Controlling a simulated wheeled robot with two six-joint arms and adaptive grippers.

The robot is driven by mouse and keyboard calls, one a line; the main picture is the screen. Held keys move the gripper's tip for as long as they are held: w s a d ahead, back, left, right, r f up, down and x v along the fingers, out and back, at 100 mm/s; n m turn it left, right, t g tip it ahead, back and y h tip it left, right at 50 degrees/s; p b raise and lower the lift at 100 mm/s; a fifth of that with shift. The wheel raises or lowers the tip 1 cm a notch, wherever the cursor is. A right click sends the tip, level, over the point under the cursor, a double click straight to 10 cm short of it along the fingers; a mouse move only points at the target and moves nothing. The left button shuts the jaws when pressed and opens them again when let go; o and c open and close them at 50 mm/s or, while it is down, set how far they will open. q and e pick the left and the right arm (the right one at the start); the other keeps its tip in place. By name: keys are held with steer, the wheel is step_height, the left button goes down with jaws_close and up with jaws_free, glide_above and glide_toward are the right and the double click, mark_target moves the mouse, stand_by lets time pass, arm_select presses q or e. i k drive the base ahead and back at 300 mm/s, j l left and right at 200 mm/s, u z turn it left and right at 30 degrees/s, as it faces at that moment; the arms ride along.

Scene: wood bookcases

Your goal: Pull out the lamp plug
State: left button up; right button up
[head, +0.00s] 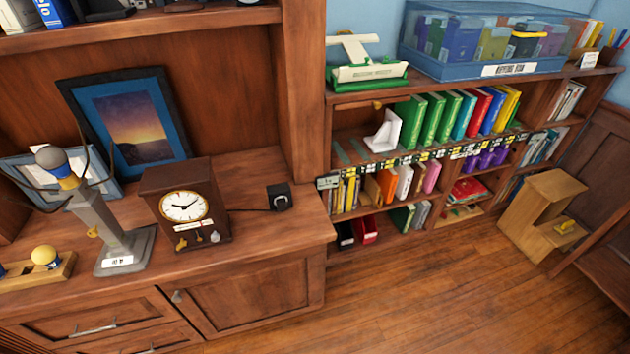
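A grey post on a square base (125,250), with a rounded grey, blue and gold head, stands at the left of the wooden counter; it may be the lamp. Thin dark curved pieces stick out around its head. A small black block (280,197) sits near the counter's right end. A thin dark cord (247,209) runs to it from behind the clock; its other end is hidden. The block may be the plug or its socket, but I cannot tell which. Neither of my grippers is in view.
A wooden clock (186,207) stands between the post and the block. Framed pictures (130,125) lean behind. A wooden tray with a yellow ball (46,257) is at far left. A bookcase (445,150) and wooden step stool (540,215) are right. The floor (420,300) in front is clear.

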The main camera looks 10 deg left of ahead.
mark_target(281, 203)
steer(key=i+l+u, duration=0.1)
steer(key=l, duration=0.25)
steer(key=i+l, duration=0.15)
steer(key=l, duration=0.25)
steer(key=i+l+u, duration=0.15)
steer(key=l, duration=0.2)
steer(key=i+l, duration=0.1)
steer(key=l, duration=0.3)
steer(key=u, duration=0.05)
